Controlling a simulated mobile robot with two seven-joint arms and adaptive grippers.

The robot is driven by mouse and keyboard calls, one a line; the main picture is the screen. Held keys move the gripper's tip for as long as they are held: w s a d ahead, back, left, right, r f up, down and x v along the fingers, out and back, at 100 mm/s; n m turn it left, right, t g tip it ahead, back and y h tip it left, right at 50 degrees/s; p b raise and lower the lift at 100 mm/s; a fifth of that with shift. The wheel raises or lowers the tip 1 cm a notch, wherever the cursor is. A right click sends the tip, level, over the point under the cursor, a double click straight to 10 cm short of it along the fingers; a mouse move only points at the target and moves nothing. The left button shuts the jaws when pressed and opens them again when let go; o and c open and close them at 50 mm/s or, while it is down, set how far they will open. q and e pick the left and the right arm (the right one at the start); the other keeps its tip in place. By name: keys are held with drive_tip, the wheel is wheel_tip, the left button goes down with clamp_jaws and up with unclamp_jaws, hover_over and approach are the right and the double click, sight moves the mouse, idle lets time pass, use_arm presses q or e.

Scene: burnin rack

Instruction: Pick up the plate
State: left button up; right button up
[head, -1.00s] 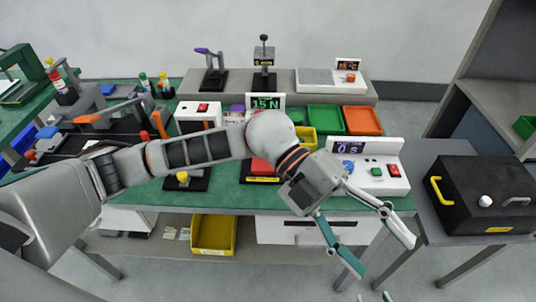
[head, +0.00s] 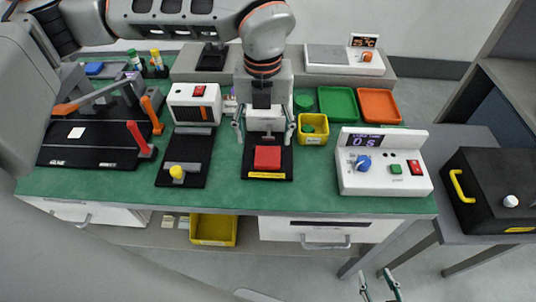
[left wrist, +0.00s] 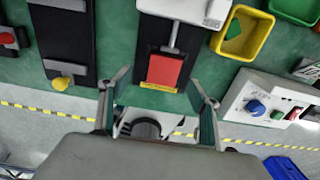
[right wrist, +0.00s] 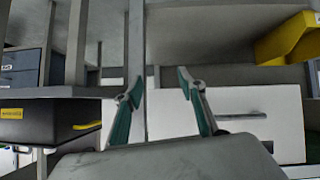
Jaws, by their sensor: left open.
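I cannot tell for sure which thing is the plate. A red block (head: 267,157) sits on a black base with a yellow label, and also shows in the left wrist view (left wrist: 165,70). A green piece (head: 308,127) lies in a small yellow bin (head: 312,138), partly hidden by its walls. My left gripper (head: 265,135) points down above the black base, its open fingers spread either side of it and empty. My right gripper (head: 378,274) is low at the front, beyond the table's edge. In the right wrist view its fingers (right wrist: 160,80) are apart with nothing between them.
A white control box (head: 382,178) with a blue knob stands right of the base. Green (head: 337,104) and orange (head: 380,106) trays lie behind. A black stand with a yellow knob (head: 177,172) is left. A black case (head: 492,180) stands on the side table.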

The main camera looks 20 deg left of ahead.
sight(268, 152)
use_arm(q)
drive_tip(key=f, duration=0.6)
drive_tip(key=shift+w+d+b, duration=0.3)
drive_tip(key=shift+d, duration=0.05)
drive_tip(key=shift+r, duration=0.1)
drive_tip(key=c, duration=1.2)
